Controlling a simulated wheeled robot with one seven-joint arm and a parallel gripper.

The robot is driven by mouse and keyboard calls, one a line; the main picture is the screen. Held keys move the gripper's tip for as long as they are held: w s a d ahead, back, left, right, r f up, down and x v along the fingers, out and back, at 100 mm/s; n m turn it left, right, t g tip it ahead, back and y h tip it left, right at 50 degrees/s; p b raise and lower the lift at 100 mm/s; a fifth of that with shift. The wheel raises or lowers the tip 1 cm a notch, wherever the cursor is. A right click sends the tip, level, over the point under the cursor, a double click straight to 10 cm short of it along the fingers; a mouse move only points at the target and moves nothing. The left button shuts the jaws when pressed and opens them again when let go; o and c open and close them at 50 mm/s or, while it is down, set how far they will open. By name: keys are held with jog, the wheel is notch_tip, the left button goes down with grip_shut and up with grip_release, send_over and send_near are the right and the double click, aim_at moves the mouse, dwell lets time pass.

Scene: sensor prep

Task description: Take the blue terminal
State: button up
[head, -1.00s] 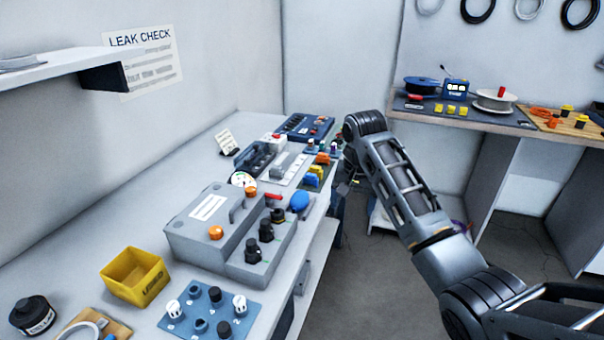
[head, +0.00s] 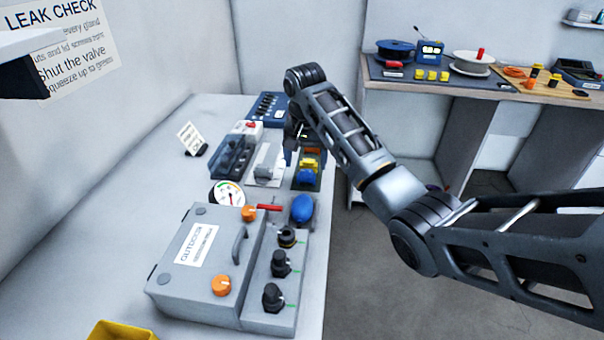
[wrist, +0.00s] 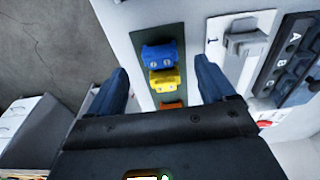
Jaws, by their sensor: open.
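The blue terminal (wrist: 158,57) sits at the end of a dark green strip (wrist: 172,35) in the wrist view, with a yellow terminal (wrist: 164,81) and an orange terminal (wrist: 172,105) in line after it. In the head view the blue terminal (head: 307,176) is the nearest of the row on the bench. My gripper (wrist: 163,75) is open and empty above the strip. Its fingers stand to either side of the row, about level with the yellow terminal in the picture; the blue terminal appears just beyond the fingertips. In the head view my arm partly hides the gripper.
A grey clamp block (head: 266,165) and a dark lettered holder (head: 232,156) stand left of the strip. A blue bulb (head: 302,209), a gauge (head: 228,194) and a grey box (head: 205,255) stand nearer. The bench's right edge is close to the strip.

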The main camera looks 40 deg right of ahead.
aim_at(306, 171)
jog(key=f, duration=0.3)
jog(key=d+f, duration=0.1)
jog(key=f, duration=0.1)
jog(key=shift+w+f, duration=0.3)
jog(key=shift+c, duration=0.3)
jog(key=c, duration=1)
